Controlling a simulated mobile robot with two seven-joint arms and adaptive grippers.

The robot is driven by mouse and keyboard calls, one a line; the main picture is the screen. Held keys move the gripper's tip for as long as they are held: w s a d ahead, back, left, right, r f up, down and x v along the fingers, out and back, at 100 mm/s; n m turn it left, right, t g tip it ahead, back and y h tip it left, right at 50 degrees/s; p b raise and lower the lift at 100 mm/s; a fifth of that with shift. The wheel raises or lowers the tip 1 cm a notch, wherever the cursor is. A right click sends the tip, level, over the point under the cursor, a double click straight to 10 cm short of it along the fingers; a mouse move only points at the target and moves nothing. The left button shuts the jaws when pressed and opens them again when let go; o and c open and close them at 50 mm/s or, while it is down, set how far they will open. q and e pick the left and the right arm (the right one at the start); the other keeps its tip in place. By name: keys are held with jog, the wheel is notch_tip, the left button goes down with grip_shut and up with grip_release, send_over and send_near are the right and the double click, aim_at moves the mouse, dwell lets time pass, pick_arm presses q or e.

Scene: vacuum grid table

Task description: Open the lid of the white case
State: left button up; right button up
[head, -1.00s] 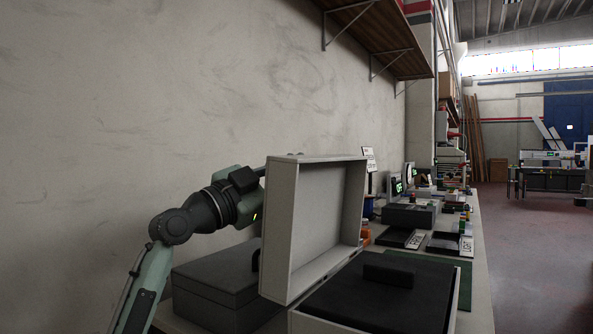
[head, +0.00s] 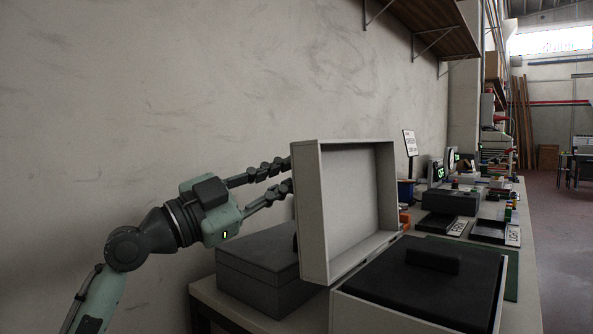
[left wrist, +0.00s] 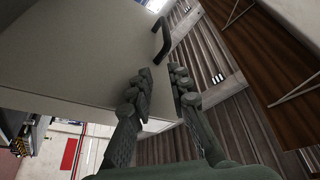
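The white case (head: 420,318) sits on the table with its lid (head: 312,215) standing open, roughly upright at the case's left side. Black foam with a raised block (head: 432,260) fills the case. My left gripper (head: 290,175) is behind the lid's outer face, with its two fingers apart and nothing seen between them. The fingertips end close to the lid's left edge; I cannot tell whether they touch. In the left wrist view, the gripper (left wrist: 161,73) is in front of the pale lid panel (left wrist: 80,45), near its black handle (left wrist: 162,40). My right gripper is not in view.
A dark grey case (head: 262,268) stands on the table (head: 232,311) left of the lid, below my left arm. Trays and small boxes (head: 450,200) line the table further back. A wooden shelf (head: 435,28) hangs on the wall above.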

pick_arm(q)
jog(key=b+v, duration=0.6)
jog(key=v, duration=0.3)
jog(key=shift+s+d+f, duration=0.2)
jog(key=shift+d+f, duration=0.05)
dwell(0.6)
dwell(0.4)
